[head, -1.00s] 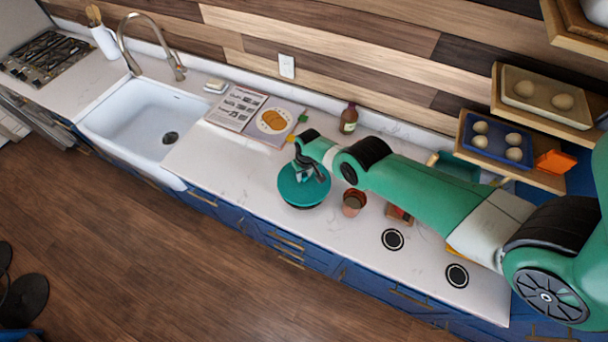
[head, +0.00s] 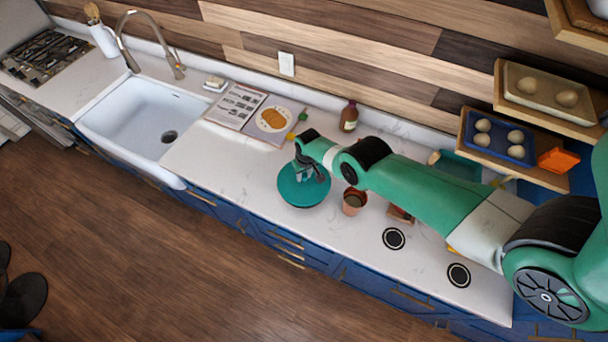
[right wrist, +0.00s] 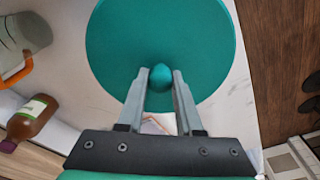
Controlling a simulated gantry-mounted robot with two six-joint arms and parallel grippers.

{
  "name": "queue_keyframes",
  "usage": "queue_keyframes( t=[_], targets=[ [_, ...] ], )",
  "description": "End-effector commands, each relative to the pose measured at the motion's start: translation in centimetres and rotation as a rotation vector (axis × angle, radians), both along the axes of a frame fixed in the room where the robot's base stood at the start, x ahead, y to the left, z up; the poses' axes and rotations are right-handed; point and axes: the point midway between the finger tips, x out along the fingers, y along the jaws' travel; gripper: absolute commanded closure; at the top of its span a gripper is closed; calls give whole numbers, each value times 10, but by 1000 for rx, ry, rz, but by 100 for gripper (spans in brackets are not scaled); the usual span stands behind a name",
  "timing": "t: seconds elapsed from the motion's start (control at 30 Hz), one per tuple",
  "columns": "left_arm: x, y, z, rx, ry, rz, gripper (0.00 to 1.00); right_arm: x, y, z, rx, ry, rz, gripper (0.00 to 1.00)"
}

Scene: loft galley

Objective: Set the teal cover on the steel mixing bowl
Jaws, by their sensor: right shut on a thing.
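The teal cover (head: 302,190) is a round disc with a small knob, on the counter's middle stretch in the head view. In the right wrist view the cover (right wrist: 160,30) fills the top middle. My right gripper (head: 312,175) is above it. In the right wrist view the right gripper's fingertips (right wrist: 160,78) are closed on the teal knob from both sides. The steel mixing bowl is not visible; the cover hides what is under it, so I cannot tell how it sits. My left gripper is not in view.
A copper cup (head: 354,201) stands close to the cover's right. Two dark round coasters (head: 393,239) lie farther right. An open book (head: 255,114) and brown bottle (head: 349,117) are behind. The sink (head: 145,125) is left. Counter is clear between sink and cover.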

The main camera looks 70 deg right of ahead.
Motion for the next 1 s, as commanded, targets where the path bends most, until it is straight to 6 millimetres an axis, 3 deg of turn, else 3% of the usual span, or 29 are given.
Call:
queue_keyframes(
  t=[0.47,1.0],
  targets=[
    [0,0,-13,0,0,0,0,0,0,-13,0,0,0,100],
    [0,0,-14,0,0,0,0,0,0,-14,0,0,0,100]
  ],
)
